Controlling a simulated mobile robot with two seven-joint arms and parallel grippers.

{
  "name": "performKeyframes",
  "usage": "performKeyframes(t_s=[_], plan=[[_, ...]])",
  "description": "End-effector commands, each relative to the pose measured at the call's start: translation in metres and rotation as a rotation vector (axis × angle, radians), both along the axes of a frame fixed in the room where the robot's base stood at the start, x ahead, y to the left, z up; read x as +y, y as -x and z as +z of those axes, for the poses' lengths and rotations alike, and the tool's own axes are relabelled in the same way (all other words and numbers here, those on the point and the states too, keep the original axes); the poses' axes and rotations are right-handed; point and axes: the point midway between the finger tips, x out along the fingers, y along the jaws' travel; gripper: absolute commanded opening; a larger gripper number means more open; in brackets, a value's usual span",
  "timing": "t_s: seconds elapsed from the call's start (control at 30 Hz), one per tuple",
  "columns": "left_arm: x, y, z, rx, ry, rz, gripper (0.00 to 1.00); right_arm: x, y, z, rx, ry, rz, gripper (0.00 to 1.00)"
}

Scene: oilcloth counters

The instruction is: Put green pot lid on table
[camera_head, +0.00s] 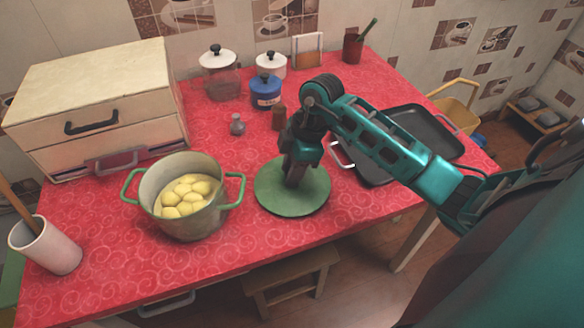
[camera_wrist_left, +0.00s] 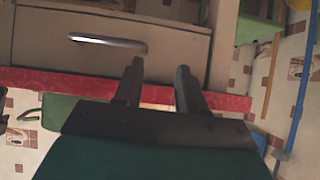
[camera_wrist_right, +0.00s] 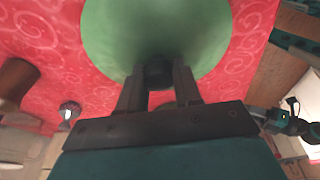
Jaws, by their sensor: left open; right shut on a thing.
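The green pot lid (camera_head: 270,194) is a flat round disc at the front middle of the red table, right of the pot. My right gripper (camera_head: 293,180) points down over its centre. In the right wrist view the right gripper (camera_wrist_right: 159,82) is shut on the dark knob of the green lid (camera_wrist_right: 120,30). The lid looks level and at the table top; I cannot tell whether it touches the cloth. The red table (camera_head: 240,235) carries it. My left gripper (camera_wrist_left: 155,75) is open and empty in the left wrist view, facing a drawer front; it is out of the head view.
An open pot (camera_head: 180,218) with green handles holds several yellow potatoes left of the lid. A dark tray (camera_head: 377,165) lies on the right. Jars (camera_head: 265,90) and a small shaker (camera_head: 237,125) stand behind. A drawer box (camera_head: 100,120) fills the back left.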

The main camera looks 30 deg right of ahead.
Motion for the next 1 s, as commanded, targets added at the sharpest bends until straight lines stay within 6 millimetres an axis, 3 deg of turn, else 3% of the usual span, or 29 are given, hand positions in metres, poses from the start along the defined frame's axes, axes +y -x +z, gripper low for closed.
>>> performKeyframes(t_s=[0.07,0.1,0.33,0.67,0.77,1.0], plan=[[0.0,0.0,0.0,-0.001,0.0,0.0,0.4,0.0,0.0,0.0,-0.001,-0.001,0.0,0.0],[0.0,0.0,0.0,-0.001,0.0,0.0,0.4,0.0,0.0,-0.001,0.0,0.0,0.0,0.35],[0.0,0.0,0.001,-0.002,0.001,-0.001,0.4,0.0,0.0,-0.001,0.0,0.0,0.0,0.57],[-0.001,-0.001,0.002,-0.003,0.001,-0.001,0.4,-0.001,0.0,0.004,-0.002,0.001,-0.001,0.59],[-0.001,-0.001,0.005,-0.005,0.002,-0.001,0.4,-0.004,0.0,0.017,-0.005,0.001,0.0,0.59],[0.0,-0.001,0.014,-0.008,0.001,-0.001,0.4,-0.017,0.006,0.066,-0.005,0.003,0.002,0.59]])
